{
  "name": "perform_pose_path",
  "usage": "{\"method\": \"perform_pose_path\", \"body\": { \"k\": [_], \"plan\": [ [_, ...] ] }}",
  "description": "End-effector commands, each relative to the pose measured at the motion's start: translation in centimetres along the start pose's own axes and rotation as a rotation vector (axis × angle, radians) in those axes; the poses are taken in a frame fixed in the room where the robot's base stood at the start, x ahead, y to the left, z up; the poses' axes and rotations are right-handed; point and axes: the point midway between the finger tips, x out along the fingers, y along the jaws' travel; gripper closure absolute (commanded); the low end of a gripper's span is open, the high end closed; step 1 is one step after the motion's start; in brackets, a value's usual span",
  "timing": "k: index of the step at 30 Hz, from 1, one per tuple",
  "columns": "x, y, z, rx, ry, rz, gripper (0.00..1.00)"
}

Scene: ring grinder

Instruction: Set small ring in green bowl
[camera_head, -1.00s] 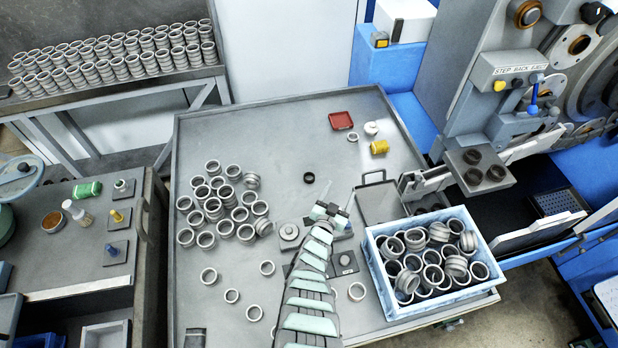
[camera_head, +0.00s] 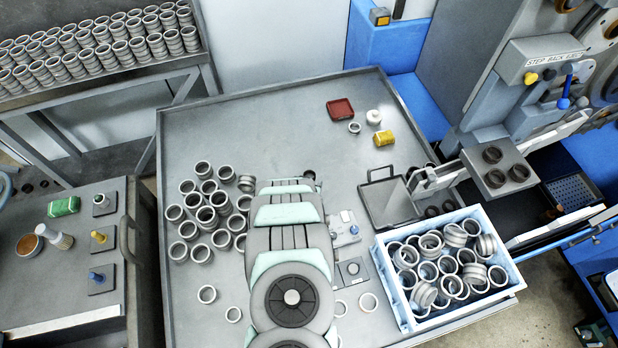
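My arm reaches up the middle of the table, and its end with my gripper (camera_head: 306,182) is mostly hidden behind its own links; I cannot see the fingers clearly. A small dark ring (camera_head: 309,174) shows just at the arm's tip; I cannot tell whether the gripper touches it. I cannot make out a green bowl; a bowl with brown contents (camera_head: 30,243) stands on the left bench near a green block (camera_head: 63,206).
Many grey rings (camera_head: 205,215) cluster left of my arm. A blue crate (camera_head: 390,285) full of rings stands at the front right. The table's back left is clear.

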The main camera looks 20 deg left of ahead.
Motion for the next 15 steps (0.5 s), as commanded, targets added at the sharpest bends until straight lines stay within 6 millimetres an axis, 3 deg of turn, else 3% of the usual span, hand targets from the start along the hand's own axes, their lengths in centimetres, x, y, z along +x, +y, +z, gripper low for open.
{"method": "perform_pose_path", "body": {
  "k": [1, 6, 15],
  "plan": [
    [1.2, -0.2, 0.5, -0.001, 0.003, -0.002, 0.32],
    [3.1, -0.1, 0.5, 0.0, 0.002, -0.001, 0.32],
    [4.2, -0.3, 0.0, 0.001, 0.003, -0.001, 0.32]
  ]
}}
